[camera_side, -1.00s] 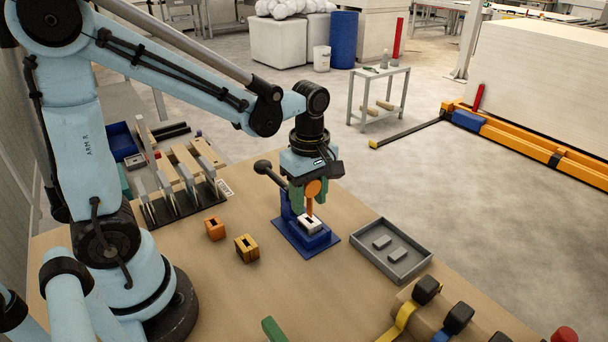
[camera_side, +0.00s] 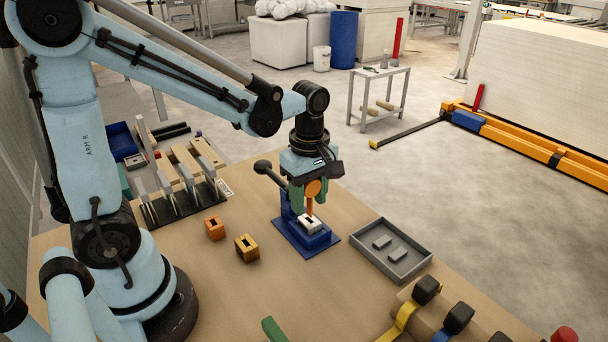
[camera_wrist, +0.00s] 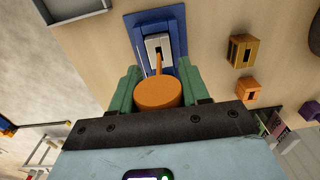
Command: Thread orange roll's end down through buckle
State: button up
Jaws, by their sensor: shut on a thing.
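My gripper (camera_side: 311,199) has green fingers and is shut on the orange roll (camera_side: 314,188). The roll also shows between the fingers in the wrist view (camera_wrist: 158,91). Its short orange end hangs down toward the buckle (camera_side: 310,225), a pale grey block with a dark slot, held in a blue fixture (camera_side: 327,241). In the wrist view the end (camera_wrist: 158,66) meets the buckle (camera_wrist: 157,44) at its dark slot. I cannot tell how deep the tip is in the slot.
A grey tray (camera_side: 404,273) with two small grey blocks is to the right. An orange block (camera_side: 214,228) and a yellow block (camera_side: 247,248) stand to the left. A dark lever knob (camera_side: 262,167) rises behind the fixture. Yellow and blue straps lie at front right.

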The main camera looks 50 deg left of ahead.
aim_at(309, 214)
jog(key=shift+f, duration=2.4)
jog(key=shift+r, duration=0.15)
jog(key=shift+r, duration=1.95)
jog(key=shift+f, duration=2.1)
dwell(0.4)
jog(key=o, duration=1.1)
jog(key=shift+w, duration=0.1)
jog(key=shift+r, duration=0.1)
